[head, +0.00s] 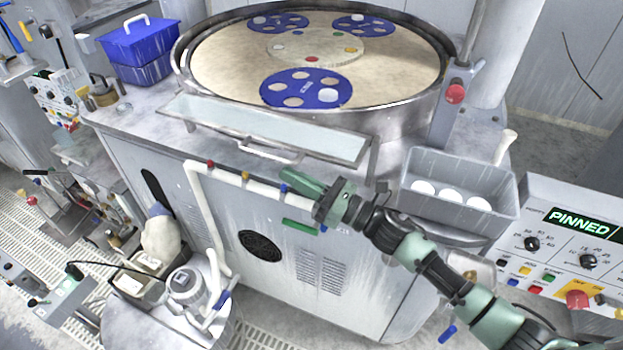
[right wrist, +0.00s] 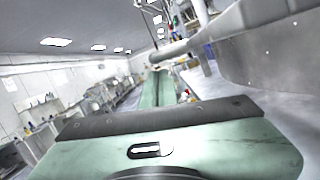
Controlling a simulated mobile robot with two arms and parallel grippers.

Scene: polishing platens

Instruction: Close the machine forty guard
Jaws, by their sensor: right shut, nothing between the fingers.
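The machine's guard (head: 265,122) is a long clear panel with a metal frame, lying low and nearly flat along the front of the round polishing basin. Its bar handle (head: 262,152) sticks out from the front edge. The basin above it is uncovered. My right gripper (head: 290,180) is below and to the right of the handle, apart from it, in front of the cabinet. Its green fingers are shut with nothing between them; they also show in the right wrist view (right wrist: 155,88). No machine number is readable. My left gripper is not in view.
A white pipe (head: 235,175) with coloured knobs runs behind my right gripper. A blue box (head: 142,45) stands at the back left. A bucket (head: 180,310) is at the front left.

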